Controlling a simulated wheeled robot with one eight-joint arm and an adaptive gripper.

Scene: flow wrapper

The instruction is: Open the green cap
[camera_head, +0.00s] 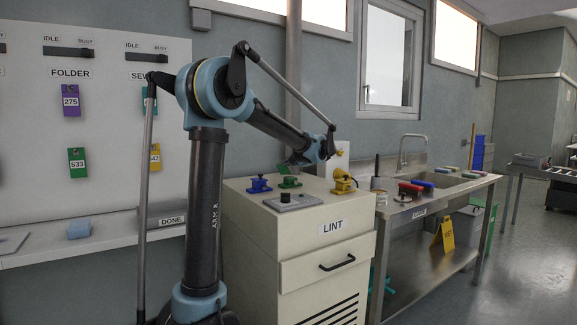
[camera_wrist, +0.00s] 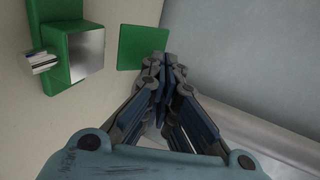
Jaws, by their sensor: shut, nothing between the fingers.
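A green fixture (camera_wrist: 75,50) with a shiny metal block and a short metal pin is at the upper left of the wrist view. It also shows on top of the cabinet in the head view (camera_head: 290,183). A flat green square plate (camera_wrist: 141,45), which looks like the cap, is right beside my fingertips in the wrist view. My gripper (camera_wrist: 164,65) is shut and empty. Its fingertips overlap the plate's right edge in the picture; I cannot tell if they touch it. In the head view my wrist is above the cabinet's back part.
The beige LINT cabinet (camera_head: 331,227) also carries a blue fixture (camera_head: 259,185), a yellow one (camera_head: 343,182) and a grey plate with a black knob (camera_head: 290,201). A metal sink bench (camera_head: 440,200) stands to the right. A grey wall is close behind the cabinet.

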